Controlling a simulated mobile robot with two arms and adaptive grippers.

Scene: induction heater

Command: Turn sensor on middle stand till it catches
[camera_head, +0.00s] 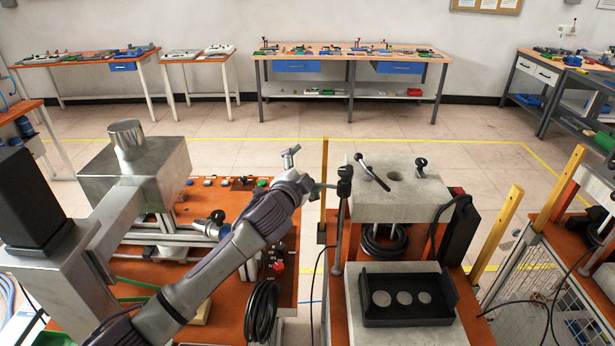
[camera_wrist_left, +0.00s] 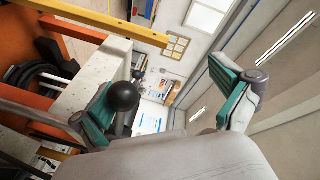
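My left gripper (camera_head: 311,171) reaches from the lower left to the left side of the middle station in the head view. A thin stand (camera_head: 338,238) rises there, with a black sensor head (camera_head: 345,181) on top. One finger is close to the head; contact cannot be told. In the left wrist view the gripper (camera_wrist_left: 160,85) is open, its teal-padded fingers wide apart. A black ball-ended part (camera_wrist_left: 123,97), apparently the sensor head, is just inside the left finger, away from the right finger. My right gripper is not in view.
A pale block (camera_head: 395,190) with a lever and knobs stands right of the sensor. A black tray (camera_head: 408,321) with several metal discs is in front. A metal machine (camera_head: 130,170) is at the left. Yellow posts (camera_head: 497,233) flank the station. Open floor lies behind.

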